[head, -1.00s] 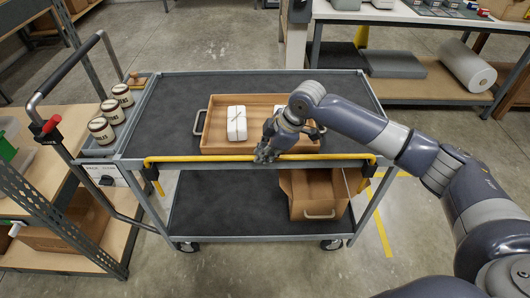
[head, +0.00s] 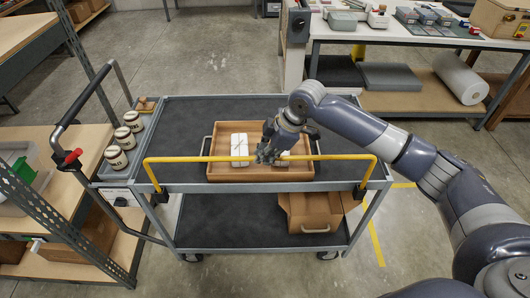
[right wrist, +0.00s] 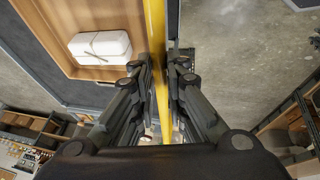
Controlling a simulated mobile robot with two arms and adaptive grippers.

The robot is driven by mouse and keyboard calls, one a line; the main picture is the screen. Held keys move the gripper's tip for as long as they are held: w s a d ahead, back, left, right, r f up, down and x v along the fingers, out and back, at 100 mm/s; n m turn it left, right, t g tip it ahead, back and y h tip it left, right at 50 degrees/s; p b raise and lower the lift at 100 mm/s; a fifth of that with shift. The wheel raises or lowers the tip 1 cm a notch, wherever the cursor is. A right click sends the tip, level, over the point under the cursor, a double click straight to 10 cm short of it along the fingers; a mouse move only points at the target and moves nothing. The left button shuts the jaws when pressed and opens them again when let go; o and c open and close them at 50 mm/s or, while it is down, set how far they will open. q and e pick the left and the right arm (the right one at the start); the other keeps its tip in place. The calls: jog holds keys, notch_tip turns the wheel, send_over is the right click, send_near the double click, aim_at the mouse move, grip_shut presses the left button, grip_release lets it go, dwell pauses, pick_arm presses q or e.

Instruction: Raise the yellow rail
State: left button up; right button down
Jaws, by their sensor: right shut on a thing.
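The yellow rail (head: 205,159) runs along the near edge of the cart's top shelf and stands above that edge on its two end arms. My right gripper (head: 268,154) is shut on the rail near its middle. In the right wrist view the yellow rail (right wrist: 156,50) passes between the two fingers of the right gripper (right wrist: 163,90). The cart (head: 230,188) has a dark top shelf and a lower shelf. My left gripper is not in view.
A wooden tray (head: 213,172) with a white tied parcel (head: 239,147) lies behind the rail. Several labelled jars (head: 117,158) stand in the cart's left side holder. A cardboard box (head: 312,212) is on the lower shelf. Shelving (head: 55,190) stands close at left.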

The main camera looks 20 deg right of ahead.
jog(key=c, duration=1.9)
grip_release()
jog(key=shift+w+r, duration=0.2)
jog(key=shift+r, duration=0.2)
jog(key=shift+s, duration=0.15)
jog(key=v, duration=1.2)
jog(key=shift+s+f, duration=0.1)
jog(key=shift+s, duration=0.05)
